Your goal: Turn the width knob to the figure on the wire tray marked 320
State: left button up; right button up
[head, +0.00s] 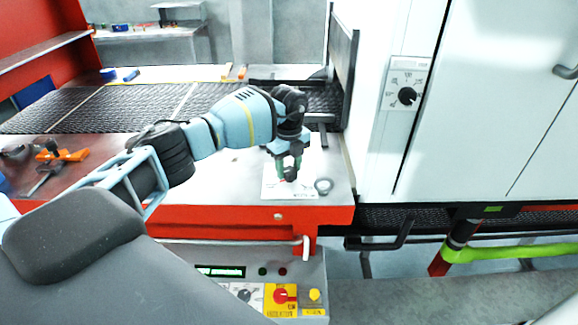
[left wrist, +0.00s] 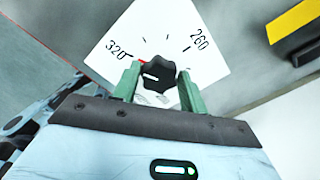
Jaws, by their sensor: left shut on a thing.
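The width knob (left wrist: 157,73) is black and lobed, on a white dial plate (left wrist: 192,28) in the left wrist view. The plate carries the figures 320 at left and 260 at upper right, with tick marks between. A red mark shows at the knob's upper left, on the 320 side. My left gripper (head: 289,172) reaches down to the plate on the grey bench in the head view. Its green fingers are shut on the knob, one on each side. The fingers and palm hide part of the plate. I cannot make out a wire tray marked 320. My right gripper is not in view.
A dark mesh belt (head: 50,115) runs behind the bench. A white cabinet with another dial (head: 405,96) stands at right. A control panel with a red isolator knob (head: 281,295) is below the bench edge.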

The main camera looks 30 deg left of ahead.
aim_at(289, 170)
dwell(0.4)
pick_arm(q)
jog(key=o, duration=1)
jog(key=shift+r, duration=3.9)
